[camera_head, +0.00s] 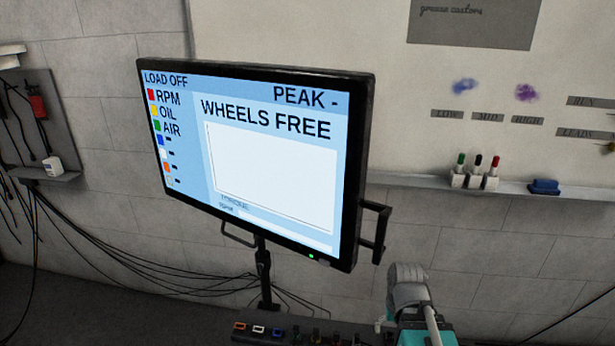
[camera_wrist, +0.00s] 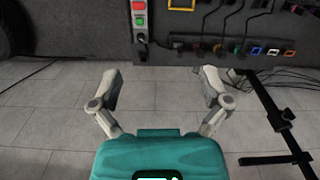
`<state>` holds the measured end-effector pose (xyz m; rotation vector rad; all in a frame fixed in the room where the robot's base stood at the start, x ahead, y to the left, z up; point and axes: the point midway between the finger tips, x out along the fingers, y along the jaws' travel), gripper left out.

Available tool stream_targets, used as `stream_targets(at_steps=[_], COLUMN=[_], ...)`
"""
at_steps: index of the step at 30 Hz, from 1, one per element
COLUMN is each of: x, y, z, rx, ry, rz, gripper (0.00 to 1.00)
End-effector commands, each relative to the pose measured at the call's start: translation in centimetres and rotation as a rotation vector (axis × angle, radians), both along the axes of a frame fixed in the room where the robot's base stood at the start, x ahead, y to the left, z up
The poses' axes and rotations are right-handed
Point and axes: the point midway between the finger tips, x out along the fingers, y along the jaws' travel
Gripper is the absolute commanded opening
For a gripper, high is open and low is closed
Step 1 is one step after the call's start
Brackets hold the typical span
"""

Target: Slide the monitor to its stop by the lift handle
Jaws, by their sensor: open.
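The monitor (camera_head: 265,165) is a large black-framed screen on a dark post (camera_head: 264,278) in the head view. Its display reads "LOAD OFF" and "WHEELS FREE". A black bracket-shaped handle (camera_head: 384,233) sticks out from its right edge, and a thin looped handle (camera_head: 239,238) hangs under its lower edge. I cannot tell which is the lift handle. My gripper (camera_wrist: 161,88) is open and empty in the wrist view, with floor tiles beyond its fingers. In the head view it shows at the lower right (camera_head: 408,287), below and right of the bracket handle, apart from the monitor.
A dark bench with coloured sockets (camera_head: 258,331) and cables stands below the monitor. The wrist view shows a panel with red and green buttons (camera_wrist: 139,12) and a black stand (camera_wrist: 275,115) at right. A whiteboard ledge (camera_head: 420,182) holds markers and a blue eraser (camera_head: 544,186).

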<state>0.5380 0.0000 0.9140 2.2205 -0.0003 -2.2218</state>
Motion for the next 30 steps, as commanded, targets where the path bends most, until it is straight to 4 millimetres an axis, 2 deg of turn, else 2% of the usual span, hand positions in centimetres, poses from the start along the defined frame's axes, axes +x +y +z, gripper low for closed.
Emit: stream_targets(at_steps=[5, 11, 17, 30], x=[0.0, 0.0, 0.3, 1.7], y=[0.0, 0.0, 0.0, 0.0], z=[0.0, -0.4, -2.3, -9.9], rx=[0.0, 0.0, 0.0, -0.02], ry=[0.0, -0.001, -0.006, -0.044], rz=[0.0, 0.0, 0.0, 0.008], gripper=[0.97, 0.66, 0.66, 0.66])
